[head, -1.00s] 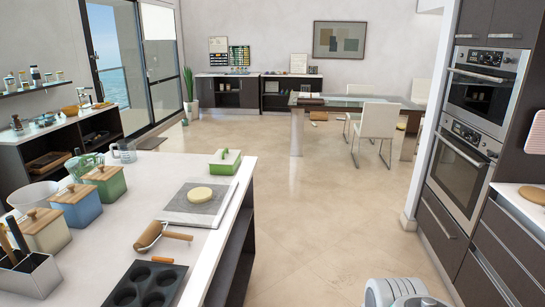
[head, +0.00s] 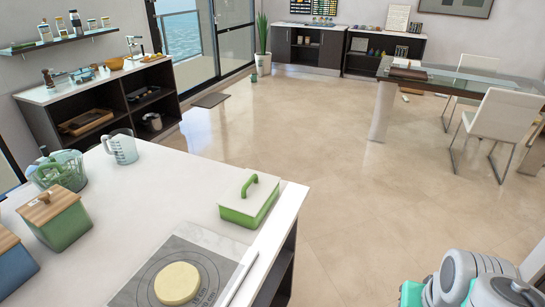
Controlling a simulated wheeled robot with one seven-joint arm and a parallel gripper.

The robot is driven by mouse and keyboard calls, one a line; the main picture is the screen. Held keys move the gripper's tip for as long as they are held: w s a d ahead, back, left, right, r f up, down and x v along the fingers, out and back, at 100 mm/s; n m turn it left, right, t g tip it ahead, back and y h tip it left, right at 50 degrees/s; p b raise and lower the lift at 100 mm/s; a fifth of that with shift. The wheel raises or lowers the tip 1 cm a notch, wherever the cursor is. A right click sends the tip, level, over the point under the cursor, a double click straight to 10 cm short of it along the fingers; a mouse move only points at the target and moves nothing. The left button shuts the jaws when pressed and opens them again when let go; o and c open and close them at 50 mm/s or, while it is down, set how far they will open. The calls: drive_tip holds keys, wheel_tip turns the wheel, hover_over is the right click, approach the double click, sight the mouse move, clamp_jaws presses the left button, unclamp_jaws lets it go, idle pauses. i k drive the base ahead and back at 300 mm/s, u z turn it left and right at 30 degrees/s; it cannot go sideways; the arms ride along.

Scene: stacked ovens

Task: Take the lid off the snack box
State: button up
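The snack box appears to be the green box (head: 246,214) near the far right corner of the white counter in the head view. Its white lid (head: 236,197) with a green handle (head: 250,184) sits on top and looks closed. My gripper is not in view. Only grey and teal links of my arm show at the lower right, over the floor and well apart from the box.
The white counter (head: 185,190) has free room left of the box. A dough disc (head: 177,283) lies on a grey mat in front. A measuring jug (head: 121,147), a colander and wooden-lidded canisters stand left. Open floor (head: 350,205) lies right of the counter.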

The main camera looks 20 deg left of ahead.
sight(250, 192)
drive_tip(key=i, duration=1.9)
drive_tip(key=u, duration=4.2)
